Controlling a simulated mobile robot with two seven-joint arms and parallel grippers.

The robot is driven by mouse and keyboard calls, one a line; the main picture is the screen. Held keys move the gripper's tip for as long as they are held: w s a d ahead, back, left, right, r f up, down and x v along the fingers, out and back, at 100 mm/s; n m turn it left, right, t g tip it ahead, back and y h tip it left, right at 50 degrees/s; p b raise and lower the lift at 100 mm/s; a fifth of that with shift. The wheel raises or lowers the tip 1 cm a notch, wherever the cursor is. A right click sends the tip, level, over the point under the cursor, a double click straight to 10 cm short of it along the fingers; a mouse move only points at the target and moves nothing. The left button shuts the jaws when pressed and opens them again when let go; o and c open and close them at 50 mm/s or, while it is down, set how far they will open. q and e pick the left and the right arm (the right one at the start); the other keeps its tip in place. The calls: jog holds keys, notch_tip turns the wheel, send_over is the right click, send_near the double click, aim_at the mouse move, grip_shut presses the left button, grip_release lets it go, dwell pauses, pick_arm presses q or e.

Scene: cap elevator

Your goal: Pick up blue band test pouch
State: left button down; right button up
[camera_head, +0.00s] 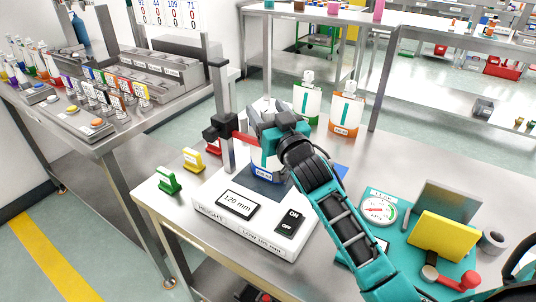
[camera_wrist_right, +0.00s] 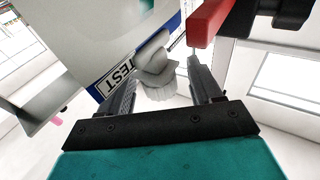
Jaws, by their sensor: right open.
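The blue band test pouch (camera_head: 262,168) stands on the dark blue pad of the white height device, mostly hidden behind my right gripper (camera_head: 272,126). Its blue band and small label show below the gripper. In the right wrist view the pouch (camera_wrist_right: 70,45) fills the upper left, with a blue edge and a "TEST" label. My right gripper (camera_wrist_right: 160,75) is open there, its two fingers on either side of the pouch's white spout (camera_wrist_right: 155,65). I cannot tell whether they touch it. My left gripper is not in view.
A red clamp arm (camera_head: 245,138) on a metal post (camera_head: 222,125) is close beside the gripper. The white device (camera_head: 240,222) has a "120 mm" display and ON/OFF switch. Green (camera_head: 307,105) and orange (camera_head: 346,112) pouches stand behind. A teal gauge station (camera_head: 400,225) is at right.

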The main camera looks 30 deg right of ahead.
grip_shut()
dwell(0.5)
